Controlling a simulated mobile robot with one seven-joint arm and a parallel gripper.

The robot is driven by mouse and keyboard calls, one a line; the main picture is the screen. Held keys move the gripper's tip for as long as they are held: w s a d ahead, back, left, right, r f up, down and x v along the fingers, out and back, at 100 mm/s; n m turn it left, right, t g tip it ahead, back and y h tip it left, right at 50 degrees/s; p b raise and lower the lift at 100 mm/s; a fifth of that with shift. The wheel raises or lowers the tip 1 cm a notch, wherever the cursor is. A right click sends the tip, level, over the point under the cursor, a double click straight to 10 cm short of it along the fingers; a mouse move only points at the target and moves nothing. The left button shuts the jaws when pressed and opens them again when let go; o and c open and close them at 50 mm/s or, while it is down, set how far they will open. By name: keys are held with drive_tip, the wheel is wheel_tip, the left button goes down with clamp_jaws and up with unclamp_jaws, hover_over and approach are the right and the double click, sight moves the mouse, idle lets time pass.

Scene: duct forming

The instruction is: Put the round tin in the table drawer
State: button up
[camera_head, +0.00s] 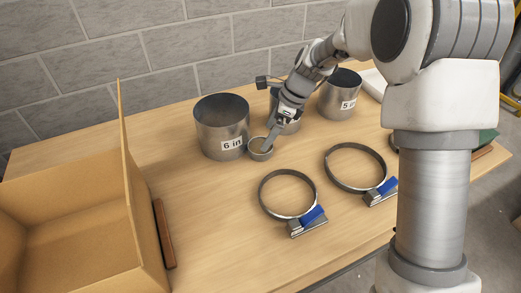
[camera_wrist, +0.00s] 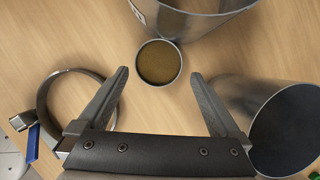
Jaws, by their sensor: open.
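The round tin (camera_head: 260,151) is a small, low grey metal cup on the table, just right of the base of the duct marked 6 in. In the wrist view the round tin (camera_wrist: 158,62) shows from above with a brown inside. My gripper (camera_head: 268,143) is at the tin, reaching down from the upper right. In the wrist view my gripper (camera_wrist: 160,75) is open, with one fingertip on each side of the tin and a gap to both. Whether the fingers are at the tin's height is hard to tell. I cannot make out a table drawer in either view.
The 6 in duct (camera_head: 222,128) and 5 in duct (camera_head: 340,94) stand on the wooden table (camera_head: 225,210), another duct (camera_head: 290,126) partly behind my gripper. Two ring clamps (camera_head: 287,195) (camera_head: 355,168) lie in front. An open cardboard box (camera_head: 65,225) is at left.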

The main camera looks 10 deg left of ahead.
sight(260, 146)
drive_tip(key=b+x, duration=0.1)
drive_tip(key=x, duration=0.4)
drive_tip(key=shift+s, duration=0.15)
drive_tip(key=c, duration=1.3)
